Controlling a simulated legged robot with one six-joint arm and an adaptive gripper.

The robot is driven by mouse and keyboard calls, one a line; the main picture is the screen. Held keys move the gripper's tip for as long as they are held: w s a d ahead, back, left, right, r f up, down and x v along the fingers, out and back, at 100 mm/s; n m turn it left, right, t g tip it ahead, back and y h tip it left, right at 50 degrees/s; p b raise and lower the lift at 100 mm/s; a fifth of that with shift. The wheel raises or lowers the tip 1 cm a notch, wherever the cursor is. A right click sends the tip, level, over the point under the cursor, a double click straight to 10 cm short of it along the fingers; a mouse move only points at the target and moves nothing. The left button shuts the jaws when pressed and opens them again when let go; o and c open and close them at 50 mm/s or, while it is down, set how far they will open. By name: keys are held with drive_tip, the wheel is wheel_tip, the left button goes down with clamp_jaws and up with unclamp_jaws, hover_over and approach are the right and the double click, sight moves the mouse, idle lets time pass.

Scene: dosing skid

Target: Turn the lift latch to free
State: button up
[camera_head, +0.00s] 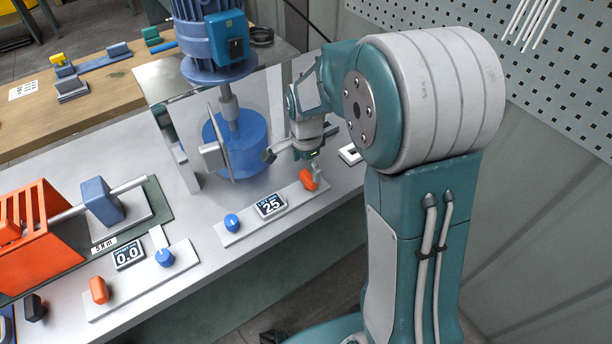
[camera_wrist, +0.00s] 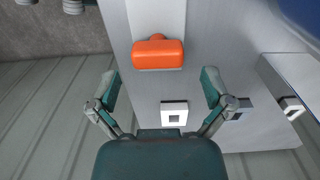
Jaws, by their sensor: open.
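An orange handle (camera_head: 308,180) sits at the right end of a light control strip (camera_head: 285,205) at the bench's front edge. No label naming it the lift latch is readable. In the wrist view the handle (camera_wrist: 158,54) lies crosswise, with a small round stub at its upper edge. My gripper (camera_head: 312,160) is just above and behind the handle in the head view. In the wrist view my gripper (camera_wrist: 160,76) is open, its two fingers spread to either side of the handle and apart from it. Nothing is held.
A display (camera_head: 270,206) reading 25 and a blue knob (camera_head: 232,222) share the strip. A blue motor mixer (camera_head: 212,45) stands behind. A white square piece (camera_wrist: 174,114) is near the handle. Another panel at left has an orange knob (camera_head: 99,290) and a 0.0 display (camera_head: 128,254).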

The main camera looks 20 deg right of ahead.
sight(308, 176)
drive_tip(key=shift+d+f, duration=0.2)
drive_tip(key=shift+f, duration=0.8)
drive_tip(key=shift+d+f, duration=0.2)
drive_tip(key=shift+f, duration=0.75)
drive_tip(key=shift+a, duration=0.15)
drive_tip(key=shift+a, duration=0.1)
drive_tip(key=c, duration=1)
drive_tip(key=shift+o, duration=0.2)
